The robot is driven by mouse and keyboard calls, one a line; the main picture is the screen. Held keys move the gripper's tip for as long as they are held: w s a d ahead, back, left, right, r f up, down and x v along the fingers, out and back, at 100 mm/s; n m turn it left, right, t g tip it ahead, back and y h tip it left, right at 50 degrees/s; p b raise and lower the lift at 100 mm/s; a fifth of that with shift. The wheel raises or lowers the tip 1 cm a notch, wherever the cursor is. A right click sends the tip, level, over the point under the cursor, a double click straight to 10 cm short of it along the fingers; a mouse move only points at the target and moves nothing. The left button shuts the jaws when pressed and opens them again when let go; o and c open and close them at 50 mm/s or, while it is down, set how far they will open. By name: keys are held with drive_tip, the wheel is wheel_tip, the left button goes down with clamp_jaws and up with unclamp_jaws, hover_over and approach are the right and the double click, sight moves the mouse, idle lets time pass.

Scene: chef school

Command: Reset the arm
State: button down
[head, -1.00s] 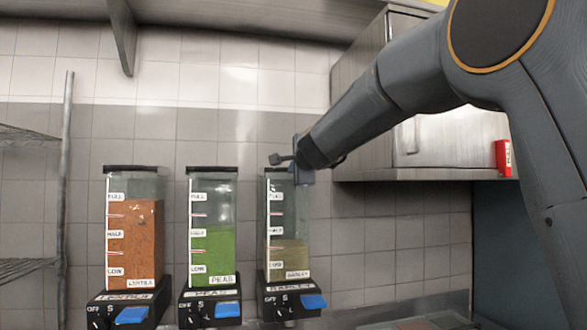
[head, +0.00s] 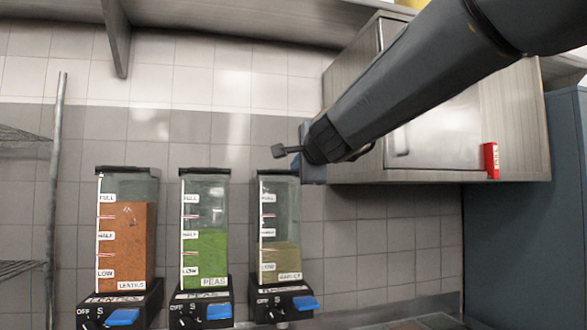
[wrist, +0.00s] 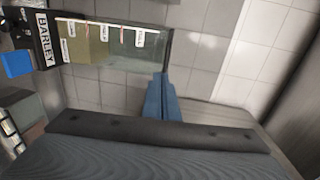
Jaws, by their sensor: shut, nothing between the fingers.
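My gripper (wrist: 162,97) shows in the wrist view as two blue fingers shut together with nothing between them. In the head view my arm reaches in from the upper right, and its end is just right of the top of the barley dispenser (head: 280,215). The fingers are mostly hidden there behind the wrist. The barley dispenser also shows on its side in the wrist view (wrist: 105,57), apart from the fingertips.
A lentils dispenser (head: 127,240) and a peas dispenser (head: 205,245) stand left of the barley. A metal wall cabinet (head: 440,130) with a red box (head: 491,160) is at right, partly behind my arm. A metal shelf post (head: 55,190) stands at far left.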

drive_tip(key=shift+s, duration=0.35)
drive_tip(key=s+d+f+n+g+b, duration=0.1)
drive_tip(key=s+d+f+n+g, duration=0.15)
drive_tip(key=f, duration=0.95)
drive_tip(key=s+d+f+n+g+h, duration=0.1)
drive_tip(key=s+f+n+g, duration=0.15)
drive_tip(key=f, duration=0.85)
drive_tip(key=s+d+f+n+g+b, duration=0.1)
drive_tip(key=s+d+f+n+g, duration=0.2)
drive_tip(key=f, duration=0.9)
drive_tip(key=s+d+f+n+g+h, duration=0.1)
drive_tip(key=s+d+f+n+g, duration=0.2)
drive_tip(key=s+f, duration=0.7)
drive_tip(key=s+d+f+n+g+h+b, duration=0.1)
drive_tip(key=s+d+f+n+g, duration=0.2)
drive_tip(key=s+f, duration=0.8)
drive_tip(key=shift+s+d+f+n+g, duration=0.15)
drive_tip(key=shift+d+f+n+g, duration=0.25)
drive_tip(key=shift+d+n, duration=0.5)
